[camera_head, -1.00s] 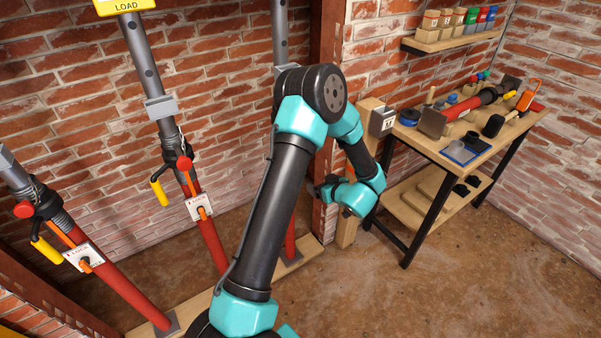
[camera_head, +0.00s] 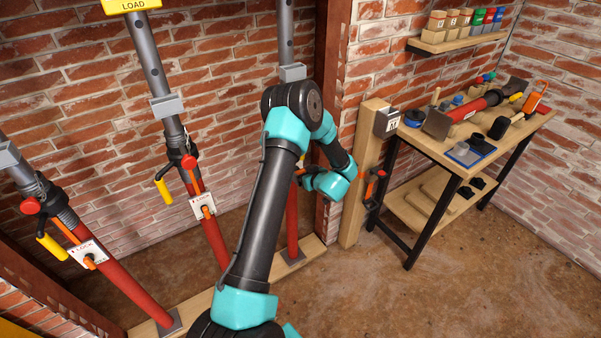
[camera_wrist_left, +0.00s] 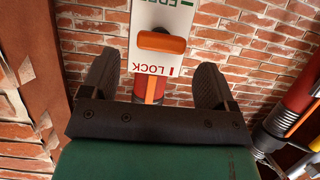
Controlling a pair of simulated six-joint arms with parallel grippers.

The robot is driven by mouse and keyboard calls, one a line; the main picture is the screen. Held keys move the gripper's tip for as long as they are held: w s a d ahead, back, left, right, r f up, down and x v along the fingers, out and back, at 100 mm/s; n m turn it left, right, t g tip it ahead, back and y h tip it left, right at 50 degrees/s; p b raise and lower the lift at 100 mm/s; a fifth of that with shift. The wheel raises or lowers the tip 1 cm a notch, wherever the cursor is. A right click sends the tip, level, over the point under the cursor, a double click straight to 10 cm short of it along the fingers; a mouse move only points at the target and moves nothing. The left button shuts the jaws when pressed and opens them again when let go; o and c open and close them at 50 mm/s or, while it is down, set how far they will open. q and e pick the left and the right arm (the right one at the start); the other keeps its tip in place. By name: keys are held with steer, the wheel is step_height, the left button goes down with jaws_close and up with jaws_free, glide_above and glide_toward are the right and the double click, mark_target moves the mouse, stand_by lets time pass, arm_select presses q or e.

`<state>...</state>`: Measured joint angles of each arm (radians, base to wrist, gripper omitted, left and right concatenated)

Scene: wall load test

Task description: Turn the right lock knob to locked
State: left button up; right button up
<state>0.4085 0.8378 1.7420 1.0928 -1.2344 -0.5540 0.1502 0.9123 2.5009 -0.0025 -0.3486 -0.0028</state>
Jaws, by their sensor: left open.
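In the left wrist view, the orange lock knob (camera_wrist_left: 162,42) sits on a white plate (camera_wrist_left: 183,58) marked LOCK and, at the picture's top edge, FREE; both words appear upside down. The knob's bar lies crosswise in this picture. My left gripper (camera_wrist_left: 156,64) is open, with one dark finger on each side of the plate, apart from the knob and holding nothing. In the head view my left arm covers most of the right prop (camera_head: 292,225), and its knob plate is hidden there. My right gripper is not in view.
Two more red-and-grey props, the middle one (camera_head: 216,243) and the left one (camera_head: 135,292), stand left of my arm with similar plates. A wooden post (camera_head: 352,205) and a loaded workbench (camera_head: 447,150) stand at the right. The floor in front is clear.

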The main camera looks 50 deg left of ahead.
arm_select(q)
steer(key=shift+x, duration=1.8)
steer(key=shift+c, duration=0.5)
steer(key=c, duration=0.8)
